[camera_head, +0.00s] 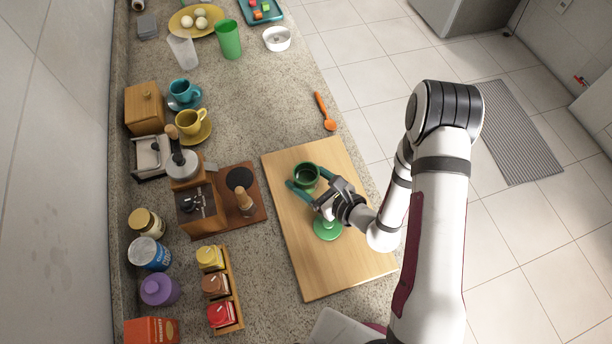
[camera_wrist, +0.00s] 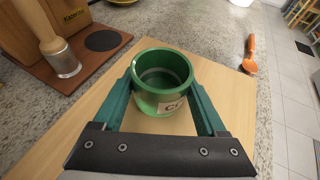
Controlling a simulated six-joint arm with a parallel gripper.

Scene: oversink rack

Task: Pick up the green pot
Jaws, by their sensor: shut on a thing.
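The green pot (camera_head: 306,178) is an open, empty cylinder with a pale lettered label, over the wooden board. It also shows in the wrist view (camera_wrist: 161,82), upright between the fingers. My gripper (camera_head: 308,188) is shut on the pot, one finger on each side; the teal fingers also show in the wrist view (camera_wrist: 162,95). I cannot tell whether the pot's base touches the board. A green round lid (camera_head: 327,229) lies on the board below and to the right of the pot, partly beside my wrist.
The wooden board (camera_head: 295,255) lies near the counter's right edge. An orange spoon (camera_head: 325,112) lies beyond it. A coffee grinder (camera_head: 200,205) and tamper (camera_head: 245,203) stand left, with a jar rack (camera_head: 230,290) below.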

